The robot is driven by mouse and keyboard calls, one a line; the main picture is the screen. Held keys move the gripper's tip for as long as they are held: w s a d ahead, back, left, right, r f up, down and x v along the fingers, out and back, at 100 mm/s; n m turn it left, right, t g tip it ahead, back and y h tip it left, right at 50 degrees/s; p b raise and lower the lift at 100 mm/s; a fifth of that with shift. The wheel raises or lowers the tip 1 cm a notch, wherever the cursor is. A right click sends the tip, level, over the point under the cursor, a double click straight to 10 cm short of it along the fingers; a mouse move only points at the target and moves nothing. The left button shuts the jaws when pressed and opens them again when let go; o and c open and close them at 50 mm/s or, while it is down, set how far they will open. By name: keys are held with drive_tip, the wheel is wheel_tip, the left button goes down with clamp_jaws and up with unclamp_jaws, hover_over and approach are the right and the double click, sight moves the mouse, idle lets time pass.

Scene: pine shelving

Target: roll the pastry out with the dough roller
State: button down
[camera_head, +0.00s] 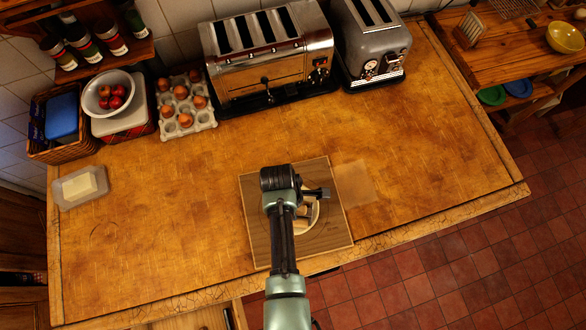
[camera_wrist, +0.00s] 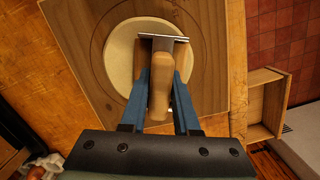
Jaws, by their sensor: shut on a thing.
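The pastry (camera_wrist: 120,52) is a pale, flat round on a square wooden board with a ring marked around it (camera_wrist: 215,75). In the head view the board (camera_head: 256,222) lies near the front edge of the worktop, and my arm covers much of the pastry (camera_head: 313,220). I cannot tell whether the roller touches the pastry.
A large toaster (camera_head: 265,62), a smaller toaster (camera_head: 372,48), an egg tray (camera_head: 187,105), a bowl (camera_head: 108,92) and a basket (camera_head: 62,120) line the back. A butter dish (camera_head: 80,187) stands at left.

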drive_tip(key=shift+w+d+f+b, duration=0.1)
drive_tip(key=shift+w+b, duration=0.4)
drive_tip(key=shift+w, duration=0.5)
drive_tip(key=shift+w+b, duration=0.55)
drive_tip(key=shift+w, duration=0.3)
wheel_tip(320, 180, up, 3)
drive_tip(key=p, duration=0.3)
drive_tip(key=shift+d+r+p, duration=0.1)
drive_tip(key=shift+r+p, duration=0.35)
drive_tip(key=shift+r, duration=1.65)
drive_tip(key=shift+w+f, duration=0.1)
